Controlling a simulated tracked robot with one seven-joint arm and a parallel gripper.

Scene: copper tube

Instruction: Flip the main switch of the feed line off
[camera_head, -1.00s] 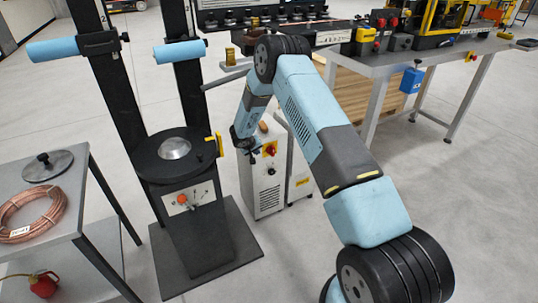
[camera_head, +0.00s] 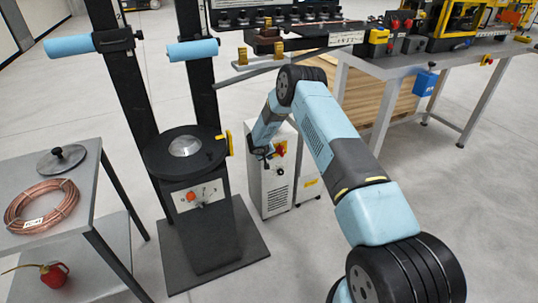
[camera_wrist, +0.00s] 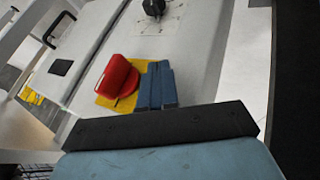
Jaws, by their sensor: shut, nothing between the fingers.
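The main switch is a red handle (camera_wrist: 118,77) on a yellow plate (camera_wrist: 140,70), on the front of a pale cabinet (camera_head: 257,192). In the head view the switch (camera_head: 281,149) is small, near the cabinet's top. My gripper (camera_wrist: 156,72) is shut and empty, its blue fingertips over the right part of the yellow plate. The red handle lies just left of the fingers in the wrist view; I cannot tell whether they touch. In the head view my gripper (camera_head: 264,153) is just left of the switch. The handle's exact setting is unclear.
A black knob (camera_wrist: 154,7) is on the same panel. A black stand with a round plate (camera_head: 150,160) is close left of the cabinet. A table with a copper coil (camera_head: 42,206) is further left; a workbench (camera_head: 385,62) stands behind right.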

